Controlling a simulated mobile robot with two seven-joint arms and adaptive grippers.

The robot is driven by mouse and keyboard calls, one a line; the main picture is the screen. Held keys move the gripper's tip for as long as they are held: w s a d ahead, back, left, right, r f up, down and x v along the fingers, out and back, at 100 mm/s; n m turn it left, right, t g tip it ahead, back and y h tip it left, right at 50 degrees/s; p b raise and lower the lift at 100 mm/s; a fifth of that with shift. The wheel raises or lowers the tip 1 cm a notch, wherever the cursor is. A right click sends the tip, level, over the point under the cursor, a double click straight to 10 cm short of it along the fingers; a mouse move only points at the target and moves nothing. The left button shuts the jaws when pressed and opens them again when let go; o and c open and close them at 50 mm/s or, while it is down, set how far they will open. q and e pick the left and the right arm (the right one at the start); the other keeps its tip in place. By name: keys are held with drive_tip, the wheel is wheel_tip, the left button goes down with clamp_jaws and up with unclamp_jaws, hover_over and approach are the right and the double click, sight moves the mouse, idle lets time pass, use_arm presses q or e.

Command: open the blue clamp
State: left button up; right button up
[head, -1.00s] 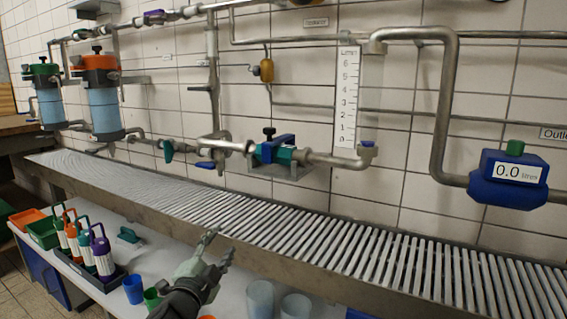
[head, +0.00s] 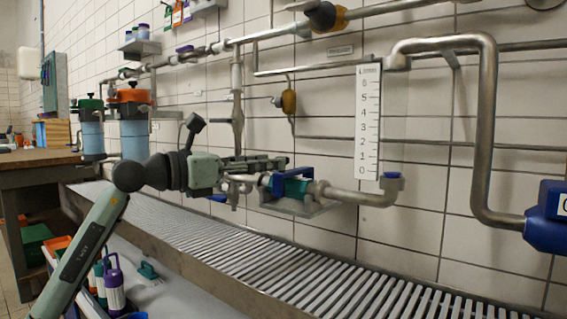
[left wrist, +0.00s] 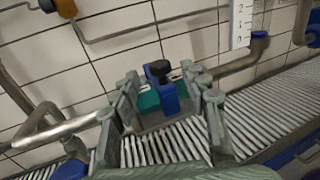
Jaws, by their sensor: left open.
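The blue clamp (head: 307,180) sits over a teal fitting (head: 292,190) on the steel pipe, above a grey bracket. In the left wrist view the clamp (left wrist: 169,98) has its black knob (left wrist: 158,68) upright on top. My left gripper (head: 277,164) is level beside the clamp and overlaps its left part in the head view, where the knob is hidden. In the left wrist view its fingers (left wrist: 166,86) are open, one on each side of the clamp in the picture, with nothing between them gripped. I cannot tell whether they touch it. My right gripper is out of view.
The steel pipe (head: 355,197) runs right from the clamp below the litre scale (head: 368,120). A slatted metal shelf (head: 230,245) lies below. A blue handle (left wrist: 75,168) is at the lower left in the wrist view. Tiled wall stands close behind.

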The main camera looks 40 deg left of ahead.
sight(295, 173)
use_arm(q)
drive_tip(key=shift+x, duration=2.15)
clamp_jaws()
